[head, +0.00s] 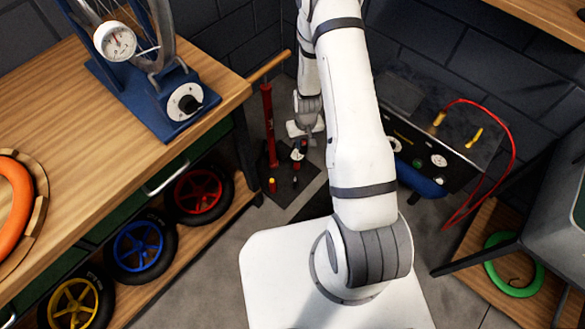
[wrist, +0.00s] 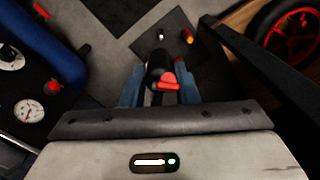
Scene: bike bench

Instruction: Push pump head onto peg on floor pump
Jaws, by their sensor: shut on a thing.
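The floor pump (head: 268,125) stands upright on the floor beside the bench, with a red barrel and a wooden handle. Its dark base plate (head: 295,195) carries a small peg with a yellow and red end (head: 271,184). This peg also shows in the wrist view (wrist: 188,37), near a pale metallic stub (wrist: 160,34) on the plate. My gripper (wrist: 160,92) is shut on the black pump head (wrist: 157,62), which has a red lever. In the head view the pump head (head: 299,150) is small, low near the barrel. It appears apart from the pegs; its underside is hidden.
The wooden bench (head: 60,90) with a blue stand (head: 150,90) is at left, with several wheels (head: 140,245) on its lower shelf. A black and blue compressor-like unit (head: 430,150) with a red hose stands at right. Bare floor lies around the plate.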

